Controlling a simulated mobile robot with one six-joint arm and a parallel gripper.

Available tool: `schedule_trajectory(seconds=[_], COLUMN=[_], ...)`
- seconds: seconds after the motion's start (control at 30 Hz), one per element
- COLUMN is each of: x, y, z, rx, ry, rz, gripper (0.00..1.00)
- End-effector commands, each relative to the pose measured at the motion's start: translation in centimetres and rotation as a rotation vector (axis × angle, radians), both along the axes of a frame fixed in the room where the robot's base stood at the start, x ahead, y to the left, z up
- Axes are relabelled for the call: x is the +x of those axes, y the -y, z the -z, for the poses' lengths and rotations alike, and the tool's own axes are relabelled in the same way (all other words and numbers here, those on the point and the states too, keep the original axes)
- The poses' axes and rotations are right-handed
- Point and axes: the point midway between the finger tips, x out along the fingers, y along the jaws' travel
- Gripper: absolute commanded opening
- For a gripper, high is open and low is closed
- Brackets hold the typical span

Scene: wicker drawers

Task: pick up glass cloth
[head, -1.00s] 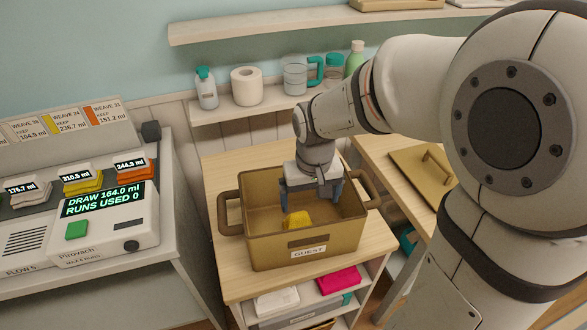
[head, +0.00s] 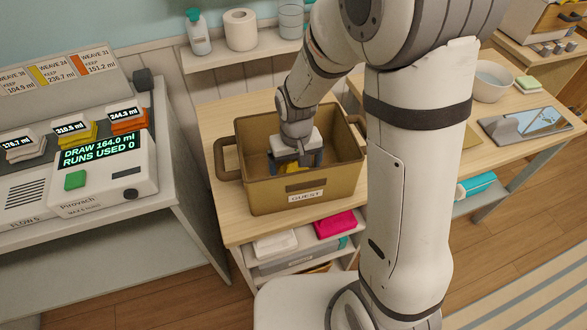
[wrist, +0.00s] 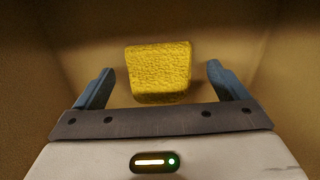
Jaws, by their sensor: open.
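A yellow folded cloth (wrist: 158,72) with a rough weave lies on the floor of the brown bin labelled GUEST (head: 328,180). In the wrist view the cloth sits ahead of and between the two blue fingers, with gaps on both sides. My gripper (head: 297,162) is open and inside the bin. In the head view it covers most of the cloth, and only a small yellow patch (head: 290,169) shows. I cannot tell how far the fingertips are above the bin floor.
The bin's walls and side handles (head: 228,158) surround my gripper. A white unit (head: 105,170) with yellow, orange and white cloth stacks stands left. A pink cloth (head: 335,223) and a white one (head: 275,243) lie on the shelf below. A wooden worktop (head: 235,230) supports the bin.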

Motion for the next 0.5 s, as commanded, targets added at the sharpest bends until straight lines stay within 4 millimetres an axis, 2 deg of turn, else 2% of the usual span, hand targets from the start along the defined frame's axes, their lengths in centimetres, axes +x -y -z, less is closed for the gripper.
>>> schedule_trajectory(seconds=[0.17, 0.5], x=[0.01, 0.02], y=[0.02, 0.05], z=[-0.02, -0.04], rx=[0.0, 0.0], ry=[0.0, 0.0], rz=[0.001, 0.001], gripper=[0.94, 0.66])
